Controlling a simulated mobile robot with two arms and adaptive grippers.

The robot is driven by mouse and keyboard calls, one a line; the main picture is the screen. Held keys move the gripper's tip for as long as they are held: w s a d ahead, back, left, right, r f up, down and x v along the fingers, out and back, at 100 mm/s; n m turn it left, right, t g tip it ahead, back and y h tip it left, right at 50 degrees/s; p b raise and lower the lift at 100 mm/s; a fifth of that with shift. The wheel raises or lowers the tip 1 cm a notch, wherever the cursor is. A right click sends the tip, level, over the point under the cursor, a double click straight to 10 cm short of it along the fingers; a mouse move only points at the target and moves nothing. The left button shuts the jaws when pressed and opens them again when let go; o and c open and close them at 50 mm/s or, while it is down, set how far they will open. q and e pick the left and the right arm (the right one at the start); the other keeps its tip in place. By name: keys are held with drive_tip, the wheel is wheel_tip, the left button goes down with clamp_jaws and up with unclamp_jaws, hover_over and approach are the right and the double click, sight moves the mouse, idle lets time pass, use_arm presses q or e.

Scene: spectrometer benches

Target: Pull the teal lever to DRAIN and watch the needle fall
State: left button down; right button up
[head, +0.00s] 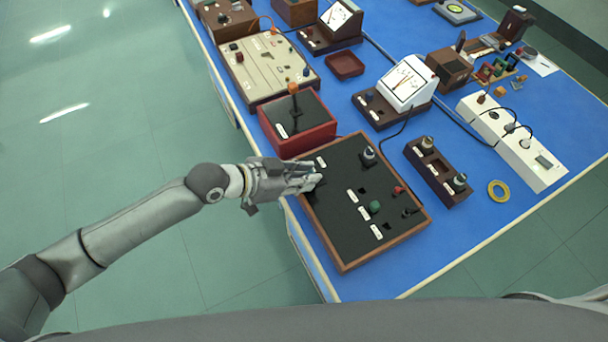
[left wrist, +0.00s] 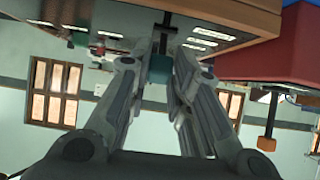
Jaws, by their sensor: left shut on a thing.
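My left gripper (head: 303,181) is over the left edge of a dark panel with a wooden frame (head: 341,262). In the left wrist view my left gripper (left wrist: 163,85) is shut on the teal lever (left wrist: 160,68), whose teal end shows between the fingers beside a slot in the panel. In the head view the fingers hide the lever. White labels sit on the panel, too small to read. A white meter with a needle (head: 408,84) stands behind the panel. I cannot tell if it belongs to the lever. My right gripper is not in view.
A red box with an orange-tipped lever (head: 293,90) stands just behind the panel. A dark block with two posts (head: 430,175) is to its right. A yellow ring (head: 498,191) lies near a white power strip (head: 542,180). The blue bench top is bare around the ring.

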use_arm(q)
drive_tip(key=c, duration=1.3)
unclamp_jaws()
drive_tip(key=v, duration=1.2)
